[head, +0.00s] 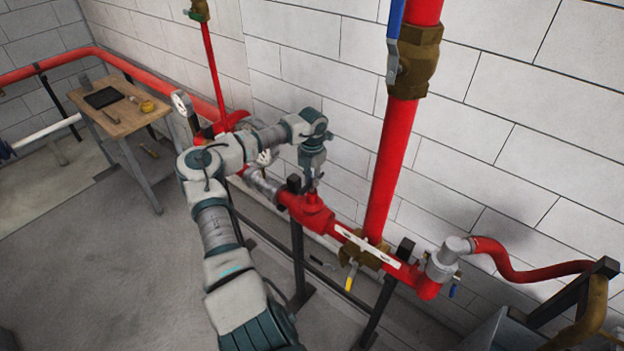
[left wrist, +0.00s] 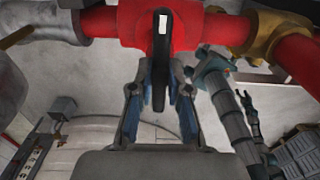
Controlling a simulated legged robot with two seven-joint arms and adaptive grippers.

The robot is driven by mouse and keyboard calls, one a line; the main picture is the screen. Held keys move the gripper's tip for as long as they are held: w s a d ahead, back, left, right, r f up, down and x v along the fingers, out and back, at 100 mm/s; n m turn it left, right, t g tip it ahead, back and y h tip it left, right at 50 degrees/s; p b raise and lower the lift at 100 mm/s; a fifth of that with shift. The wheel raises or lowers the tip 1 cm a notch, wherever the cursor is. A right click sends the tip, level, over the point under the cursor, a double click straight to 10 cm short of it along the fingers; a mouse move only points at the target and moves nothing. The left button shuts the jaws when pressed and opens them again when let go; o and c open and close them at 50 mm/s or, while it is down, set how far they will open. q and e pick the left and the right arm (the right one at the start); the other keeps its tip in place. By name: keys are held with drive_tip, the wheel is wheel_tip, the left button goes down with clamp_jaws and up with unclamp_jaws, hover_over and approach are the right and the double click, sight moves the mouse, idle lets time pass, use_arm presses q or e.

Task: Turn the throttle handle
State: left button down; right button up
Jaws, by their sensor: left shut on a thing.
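The throttle handle (left wrist: 160,62) is a dark upright lever with a pale slot near its top, in front of a red valve body (left wrist: 125,27) in the left wrist view. My left gripper (left wrist: 160,88) has one finger on each side of the handle and is shut on it. In the head view my left gripper (head: 312,180) reaches down to the red valve body (head: 308,208) on the low pipe; the handle is mostly hidden there. My right gripper is not in the head view; a small dark gripper-like shape at right in the left wrist view is too small to read.
A red riser pipe (head: 393,165) with a brass valve (head: 416,62) stands right of my left arm. A yellow-handled valve (head: 350,275) hangs below the low pipe. A red hose (head: 535,272) bends away at right. A wooden table (head: 115,118) stands far left.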

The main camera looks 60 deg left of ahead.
use_arm(q)
drive_tip(key=shift+w+a+r, duration=0.1)
drive_tip(key=shift+a+r, duration=0.05)
drive_tip(key=shift+r, duration=0.1)
drive_tip(key=c, duration=1.1)
unclamp_jaws()
drive_tip(key=shift+f, duration=0.15)
wheel_tip(320, 180, up, 12)
drive_tip(key=shift+a+f, duration=0.1)
